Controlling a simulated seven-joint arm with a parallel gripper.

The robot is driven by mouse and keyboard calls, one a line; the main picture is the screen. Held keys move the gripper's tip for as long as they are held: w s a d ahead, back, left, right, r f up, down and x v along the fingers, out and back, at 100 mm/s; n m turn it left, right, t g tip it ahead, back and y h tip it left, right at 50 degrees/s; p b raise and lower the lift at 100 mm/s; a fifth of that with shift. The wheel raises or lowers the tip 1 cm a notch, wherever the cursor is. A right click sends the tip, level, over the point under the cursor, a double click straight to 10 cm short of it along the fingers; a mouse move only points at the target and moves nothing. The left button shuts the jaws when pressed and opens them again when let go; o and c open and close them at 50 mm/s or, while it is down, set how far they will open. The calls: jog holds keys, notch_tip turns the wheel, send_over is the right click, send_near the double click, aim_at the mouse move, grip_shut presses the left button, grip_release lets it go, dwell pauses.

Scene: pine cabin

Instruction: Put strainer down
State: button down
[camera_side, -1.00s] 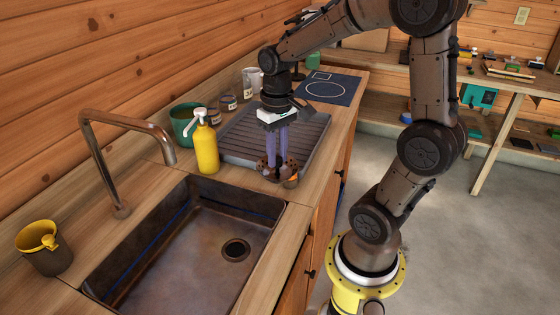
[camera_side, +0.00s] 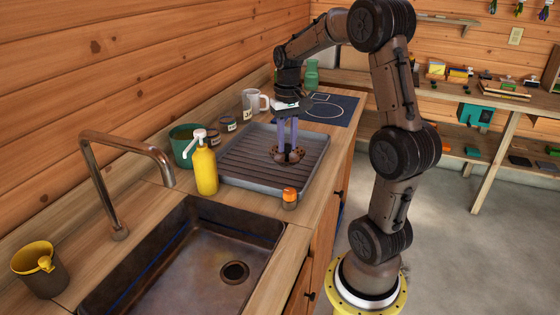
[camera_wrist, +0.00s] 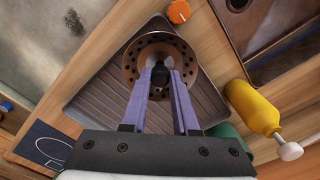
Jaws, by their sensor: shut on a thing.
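The strainer is a round copper-brown disc with holes around its rim and a dark knob in the middle. In the wrist view the strainer (camera_wrist: 185,52) lies between and beyond my fingertips. My gripper (camera_wrist: 160,72) is shut on its knob. In the side view my gripper (camera_side: 288,150) points down and the strainer (camera_side: 278,157) is over the middle of the grey ridged drainboard (camera_side: 235,172). I cannot tell whether the strainer touches the drainboard.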

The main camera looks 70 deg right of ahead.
jog(key=w+f, duration=0.1)
jog(key=w+d+f, duration=0.1)
jog(key=f, duration=0.1)
jog(key=d+f, duration=0.1)
jog(key=shift+w+d+f, duration=0.2)
jog(key=shift+w+f, duration=0.15)
jog(key=shift+w, duration=0.05)
jog(key=shift+w+d+f, duration=0.15)
jog(key=shift+f, duration=1.6)
jog(key=shift+f, duration=0.1)
jog(key=c, duration=0.7)
grip_release()
